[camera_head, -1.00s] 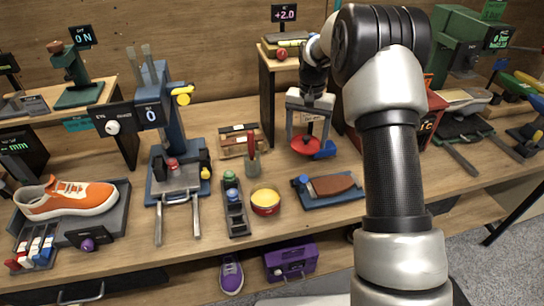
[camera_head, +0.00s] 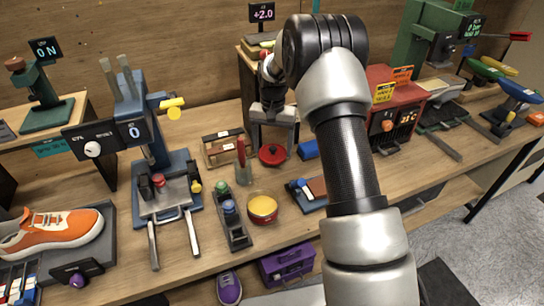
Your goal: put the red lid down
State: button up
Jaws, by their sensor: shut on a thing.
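The red lid (camera_head: 272,155) is a small round disc between the fingertips of my gripper (camera_head: 272,147). My gripper is shut on it, pointing down over the back middle of the bench. I cannot tell whether the lid touches the bench top. A round red tin (camera_head: 262,210) with yellow contents stands open on the bench, in front of the lid and slightly to its left.
A wooden rack (camera_head: 222,148) stands left of the lid, and a blue block (camera_head: 308,149) lies close on its right. A bottle tray (camera_head: 232,222) is beside the tin. A blue press (camera_head: 160,180) stands left; a red heater box (camera_head: 385,115) stands right.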

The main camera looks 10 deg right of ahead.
aim_at(273, 156)
jog(key=shift+f, duration=1.95)
jog(key=shift+f, duration=0.2)
jog(key=o, duration=1)
